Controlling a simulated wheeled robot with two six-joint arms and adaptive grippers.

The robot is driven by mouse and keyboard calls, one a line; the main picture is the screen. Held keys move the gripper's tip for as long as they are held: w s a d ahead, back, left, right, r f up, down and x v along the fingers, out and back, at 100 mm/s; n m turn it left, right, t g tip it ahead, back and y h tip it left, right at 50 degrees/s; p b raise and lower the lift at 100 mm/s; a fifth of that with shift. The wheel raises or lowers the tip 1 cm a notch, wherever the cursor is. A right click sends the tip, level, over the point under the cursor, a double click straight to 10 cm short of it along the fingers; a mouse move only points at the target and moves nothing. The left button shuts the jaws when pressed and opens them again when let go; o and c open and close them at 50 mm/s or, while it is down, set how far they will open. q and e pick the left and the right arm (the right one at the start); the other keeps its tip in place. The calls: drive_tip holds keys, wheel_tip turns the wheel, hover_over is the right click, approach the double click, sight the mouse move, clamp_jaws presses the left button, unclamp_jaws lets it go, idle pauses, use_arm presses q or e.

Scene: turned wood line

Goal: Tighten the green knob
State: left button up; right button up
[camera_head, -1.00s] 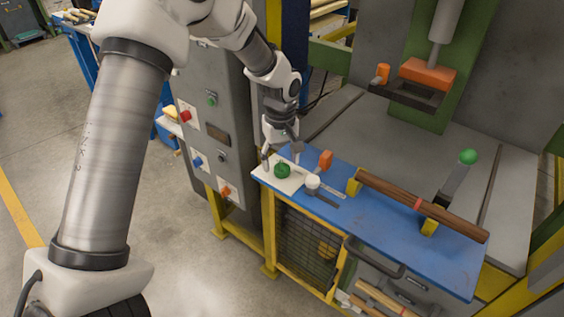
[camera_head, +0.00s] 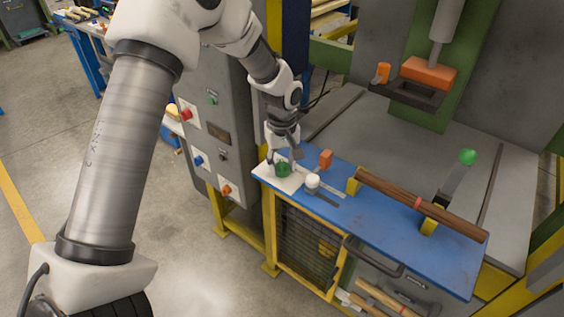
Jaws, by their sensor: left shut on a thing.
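The green knob (camera_head: 283,169) sits on a white plate (camera_head: 289,185) at the left end of the blue bench top. My left gripper (camera_head: 282,164) comes down over the knob from above, with its fingers on either side of it. It is shut on the knob. The fingers hide part of the knob's top and sides. My right gripper is not in view.
A white cap (camera_head: 312,182) and an orange block (camera_head: 325,158) stand close to the right of the knob. A turned wood bar (camera_head: 400,196) rests on yellow supports farther right.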

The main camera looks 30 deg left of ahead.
use_arm(q)
drive_tip(key=m+p, duration=0.3)
drive_tip(key=m, duration=0.1)
drive_tip(key=shift+s, duration=0.1)
drive_tip(key=m+p, duration=0.2)
drive_tip(key=m, duration=0.2)
drive_tip(key=shift+p, duration=0.3)
drive_tip(key=m+p, duration=0.1)
drive_tip(key=m, duration=0.4)
drive_tip(key=shift+f, duration=0.1)
drive_tip(key=shift+s+d+m+p, duration=0.1)
drive_tip(key=shift+m+p, duration=0.6)
drive_tip(key=shift+m, duration=1.5)
drive_tip(key=shift+f, duration=0.1)
drive_tip(key=o, duration=1.1)
drive_tip(key=shift+o, duration=0.2)
drive_tip(key=shift+w+r, duration=0.2)
